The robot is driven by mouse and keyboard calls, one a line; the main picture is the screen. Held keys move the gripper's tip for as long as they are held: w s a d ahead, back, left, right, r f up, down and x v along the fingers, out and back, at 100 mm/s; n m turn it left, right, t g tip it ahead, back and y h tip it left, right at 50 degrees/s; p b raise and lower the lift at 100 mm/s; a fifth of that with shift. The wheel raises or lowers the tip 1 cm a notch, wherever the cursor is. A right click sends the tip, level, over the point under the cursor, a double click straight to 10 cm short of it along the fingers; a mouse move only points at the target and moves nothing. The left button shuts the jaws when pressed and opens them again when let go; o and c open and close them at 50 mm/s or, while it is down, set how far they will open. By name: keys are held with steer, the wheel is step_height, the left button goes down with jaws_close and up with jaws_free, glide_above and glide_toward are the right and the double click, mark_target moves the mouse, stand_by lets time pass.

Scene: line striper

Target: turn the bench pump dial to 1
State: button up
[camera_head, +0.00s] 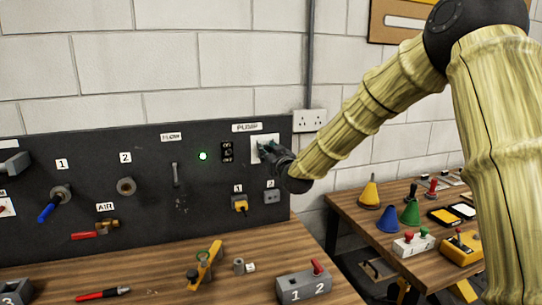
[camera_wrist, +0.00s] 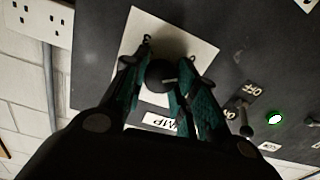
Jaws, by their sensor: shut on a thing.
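The pump dial is a dark round knob (camera_wrist: 158,76) on a white square plate (camera_wrist: 196,47) in the wrist view, with the PUMP label (camera_wrist: 160,122) beside it. In the head view the PUMP label (camera_head: 247,127) sits above the plate (camera_head: 262,139) at the right end of the dark panel. My gripper (camera_wrist: 160,80) is at the plate, its teal fingers on either side of the knob and shut on it. In the head view my gripper (camera_head: 268,150) covers the knob. The dial's scale and pointer setting cannot be read.
Left of the plate are an ON/OFF switch (camera_head: 227,152) and a lit green lamp (camera_head: 203,156). Numbered sockets (camera_head: 240,203) sit below. A wall outlet (camera_head: 309,120) is to the right. The bench holds a 1/2 switch box (camera_head: 303,286); a second table (camera_head: 345,208) carries cones and boxes.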

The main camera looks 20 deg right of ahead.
steer(key=shift+f+m+h+b, duration=0.2)
steer(key=shift+m+b, duration=2.4)
steer(key=shift+m, duration=1.35)
steer(key=shift+f+m+h+b, duration=0.15)
steer(key=shift+m+b, duration=2.45)
steer(key=shift+m, duration=1.35)
steer(key=o, duration=1)
steer(key=shift+r, duration=0.15)
steer(key=shift+r, duration=0.1)
